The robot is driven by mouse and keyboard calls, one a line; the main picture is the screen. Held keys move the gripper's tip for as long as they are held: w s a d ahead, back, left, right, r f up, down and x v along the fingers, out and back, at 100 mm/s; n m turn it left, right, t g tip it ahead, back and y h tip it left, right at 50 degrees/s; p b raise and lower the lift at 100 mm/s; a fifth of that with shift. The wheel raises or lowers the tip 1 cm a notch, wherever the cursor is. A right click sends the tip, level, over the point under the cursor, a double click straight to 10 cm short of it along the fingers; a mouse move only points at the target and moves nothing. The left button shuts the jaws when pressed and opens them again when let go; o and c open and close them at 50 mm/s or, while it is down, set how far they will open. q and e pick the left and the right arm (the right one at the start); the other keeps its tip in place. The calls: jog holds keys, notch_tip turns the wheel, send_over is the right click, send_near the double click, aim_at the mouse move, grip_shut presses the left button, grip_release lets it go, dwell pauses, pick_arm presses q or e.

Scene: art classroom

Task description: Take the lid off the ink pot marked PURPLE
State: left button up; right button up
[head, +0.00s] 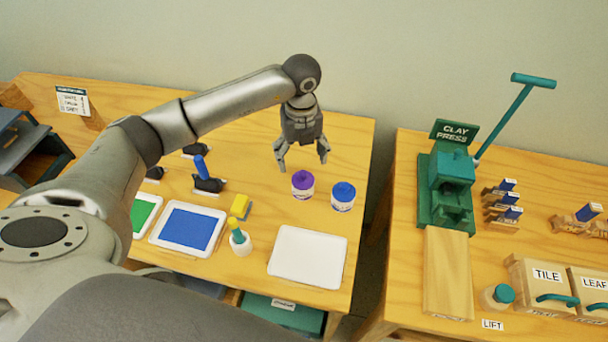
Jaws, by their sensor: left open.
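An ink pot with a purple lid (303,179) stands upright on the left table, near its right side. Its label is too small to read. A second pot with a blue lid (343,190) stands just to its right, apart from it. My left gripper (302,166) is open, pointing down, with its fingers spread just above and behind the purple lid in the picture. It holds nothing. I cannot tell whether a finger touches the pot. My right gripper is not in view.
A white tray (307,256) lies in front of the pots. The green clay press (450,180) stands on the right table, across a gap.

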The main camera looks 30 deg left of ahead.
aim_at(303, 173)
pick_arm(q)
jog(key=shift+f, duration=0.9)
jog(key=f, duration=0.1)
jog(key=f+p, duration=0.2)
jog(key=f, duration=0.1)
jog(key=shift+d+f, duration=0.1)
jog(key=shift+d, duration=0.15)
jog(key=shift+f, duration=0.65)
jog(key=c, duration=0.8)
